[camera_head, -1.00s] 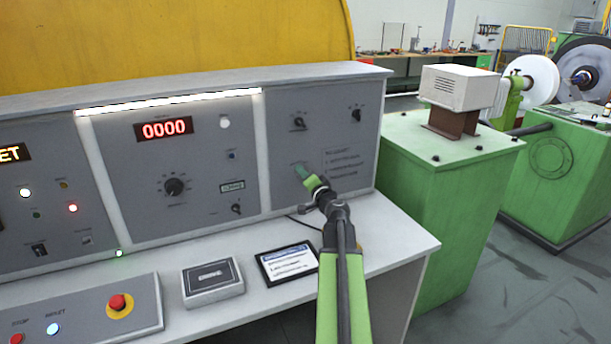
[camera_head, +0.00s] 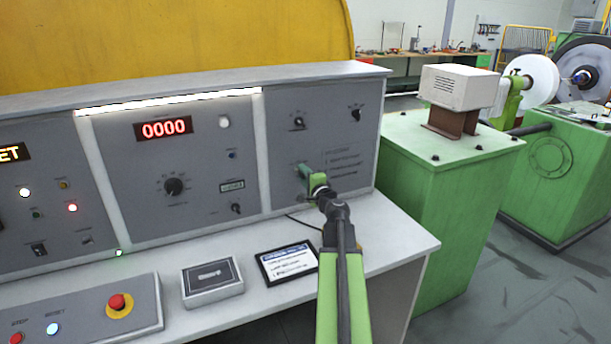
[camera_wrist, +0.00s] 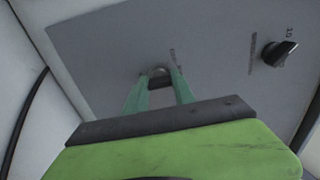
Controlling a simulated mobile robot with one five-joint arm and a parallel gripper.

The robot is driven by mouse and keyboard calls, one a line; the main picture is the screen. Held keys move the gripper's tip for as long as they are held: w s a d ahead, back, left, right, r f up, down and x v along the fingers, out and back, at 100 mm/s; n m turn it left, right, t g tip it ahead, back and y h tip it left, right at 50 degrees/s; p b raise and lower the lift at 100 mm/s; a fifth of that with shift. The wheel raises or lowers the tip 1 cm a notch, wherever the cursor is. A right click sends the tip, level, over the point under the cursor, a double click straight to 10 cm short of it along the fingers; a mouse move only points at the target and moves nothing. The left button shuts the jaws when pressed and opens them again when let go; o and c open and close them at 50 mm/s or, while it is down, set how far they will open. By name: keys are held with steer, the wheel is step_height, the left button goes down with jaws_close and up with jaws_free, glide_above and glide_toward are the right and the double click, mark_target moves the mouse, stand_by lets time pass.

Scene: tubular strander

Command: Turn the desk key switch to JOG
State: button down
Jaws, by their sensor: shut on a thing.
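The desk key switch (camera_wrist: 160,82) is a small dark piece with a grey collar, low on the right panel of the grey desk. My gripper (camera_wrist: 161,76) has its two green fingers closed on either side of it, with the tips at the panel face. In the head view my gripper (camera_head: 304,171) reaches the lower left of that panel and hides the switch. The lettering beside the switch is too blurred to read, so I cannot tell which position it points to.
A black selector knob (camera_wrist: 278,53) sits apart, to the right in the wrist view. The head view shows a red mushroom button (camera_head: 117,302), a small grey box (camera_head: 211,280) and a tablet (camera_head: 287,262) on the desk. A green cabinet (camera_head: 440,190) stands to the right.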

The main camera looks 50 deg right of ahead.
stand_by(0.3)
steer(key=c, duration=1)
jaws_free()
steer(key=shift+c, duration=0.2)
steer(key=shift+s+a, duration=0.1)
